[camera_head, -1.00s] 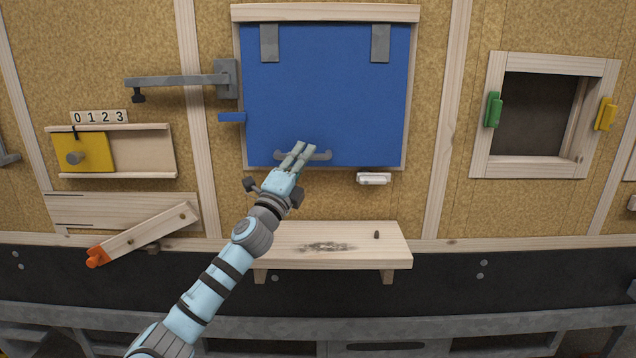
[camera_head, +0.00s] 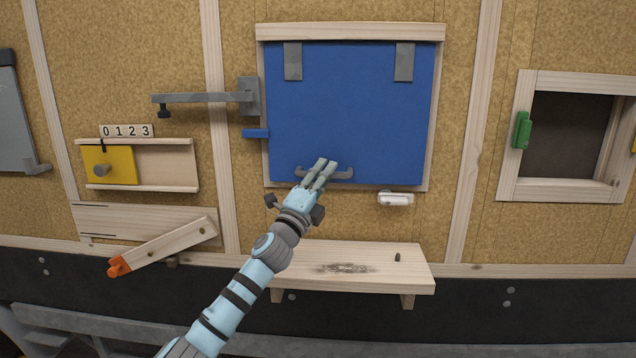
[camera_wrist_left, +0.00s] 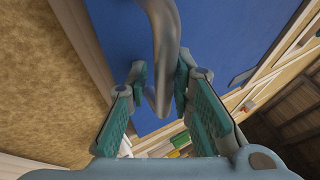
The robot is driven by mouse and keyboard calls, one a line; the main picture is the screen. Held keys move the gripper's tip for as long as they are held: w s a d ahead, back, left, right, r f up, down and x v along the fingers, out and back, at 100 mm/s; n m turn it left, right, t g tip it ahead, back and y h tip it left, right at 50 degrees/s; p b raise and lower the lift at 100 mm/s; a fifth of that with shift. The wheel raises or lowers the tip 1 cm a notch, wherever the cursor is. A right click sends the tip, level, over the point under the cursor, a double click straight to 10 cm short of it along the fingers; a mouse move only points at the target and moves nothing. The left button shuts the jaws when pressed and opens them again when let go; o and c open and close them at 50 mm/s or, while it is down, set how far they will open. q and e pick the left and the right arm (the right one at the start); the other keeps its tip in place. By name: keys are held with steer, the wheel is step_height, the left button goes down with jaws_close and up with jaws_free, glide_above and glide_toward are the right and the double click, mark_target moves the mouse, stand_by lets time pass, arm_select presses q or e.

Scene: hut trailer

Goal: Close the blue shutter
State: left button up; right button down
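The blue shutter (camera_head: 345,105) hangs from two grey hinges at its top and fills its wooden frame (camera_head: 431,120). I cannot tell whether it lies fully flush. Its grey handle (camera_head: 343,175) runs along the lower edge and also shows in the left wrist view (camera_wrist_left: 166,40). My left gripper (camera_head: 327,163) is at the handle, with the fingers reaching over it. In the left wrist view my left gripper (camera_wrist_left: 162,75) has its fingers apart, one on each side of the handle, with gaps showing. My right gripper is not in view.
A blue tab (camera_head: 256,133) sticks out left of the shutter, below a grey bar latch (camera_head: 205,98). A white piece (camera_head: 396,199) sits below the shutter's right corner. A wooden shelf (camera_head: 400,260) juts out under my gripper. A dark framed opening (camera_head: 567,135) is at right.

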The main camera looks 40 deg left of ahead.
arm_select(q)
steer(key=shift+s+f, duration=0.3)
steer(key=shift+s, duration=0.05)
steer(key=v, duration=1.1)
steer(key=shift+d+r, duration=0.15)
